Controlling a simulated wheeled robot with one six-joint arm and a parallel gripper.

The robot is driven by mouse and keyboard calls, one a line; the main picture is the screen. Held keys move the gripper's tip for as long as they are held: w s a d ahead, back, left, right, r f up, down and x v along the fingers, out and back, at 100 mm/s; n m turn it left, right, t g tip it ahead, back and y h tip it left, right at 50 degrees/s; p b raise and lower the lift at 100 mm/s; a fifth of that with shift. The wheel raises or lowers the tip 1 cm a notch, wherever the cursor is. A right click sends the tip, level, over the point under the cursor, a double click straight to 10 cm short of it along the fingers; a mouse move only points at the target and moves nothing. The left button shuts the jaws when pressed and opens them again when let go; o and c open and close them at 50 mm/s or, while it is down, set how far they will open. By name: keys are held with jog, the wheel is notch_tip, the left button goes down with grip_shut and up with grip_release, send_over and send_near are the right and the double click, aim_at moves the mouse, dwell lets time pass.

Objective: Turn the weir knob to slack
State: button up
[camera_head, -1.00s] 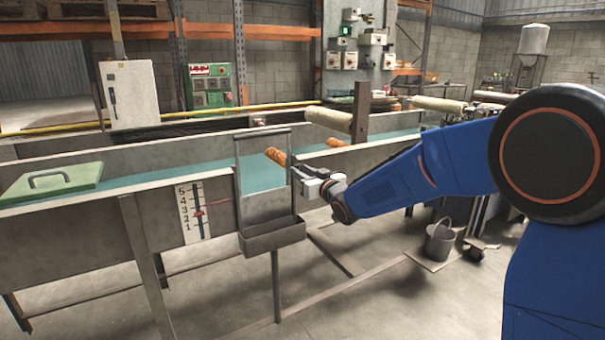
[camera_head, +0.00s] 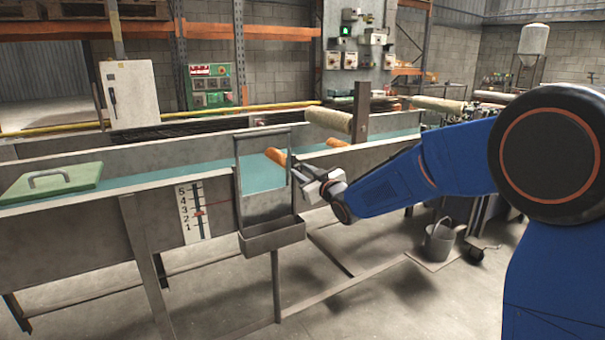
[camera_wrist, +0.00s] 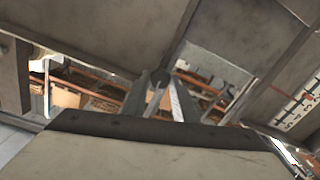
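The weir knob shows in the wrist view as a small dark round piece (camera_wrist: 160,76) at the tips of my gripper (camera_wrist: 160,92). Both fingers converge on it and look shut on it, one at each side. In the head view my gripper (camera_head: 297,174) reaches the right side of the metal weir frame (camera_head: 263,205) on the trough, and the knob is hidden there behind the fingers. Any knob marking or the word slack cannot be read.
The trough (camera_head: 80,240) holds greenish water with orange pieces (camera_head: 277,157) in it. A green lid (camera_head: 52,182) with a handle lies at left. A bucket (camera_head: 439,243) stands on the floor at right. The floor in front of the trough is open.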

jog(key=o, duration=0.4)
jog(key=v, duration=1.7)
jog(key=shift+s+d, duration=0.2)
jog(key=s+d+f+m+g+h, duration=0.25)
jog(key=s+d+h, duration=0.35)
jog(key=d, duration=0.4)
jog(key=s+d+f+m+g+h, duration=0.1)
jog(key=s+d+f+m+h, duration=0.25)
jog(key=s+d, duration=0.5)
jog(key=s+d+f+m+g, duration=0.1)
jog(key=s+d+f+g, duration=0.1)
jog(key=s, duration=0.5)
jog(key=s+d+f+m+g, duration=0.1)
jog(key=s+d+f+g, duration=0.1)
jog(key=s, duration=0.5)
jog(key=s+d+f+m+g, duration=0.2)
jog(key=s+d, duration=0.1)
jog(key=s, duration=0.5)
jog(key=shift+f+g, duration=0.35)
jog(key=shift+f, duration=0.05)
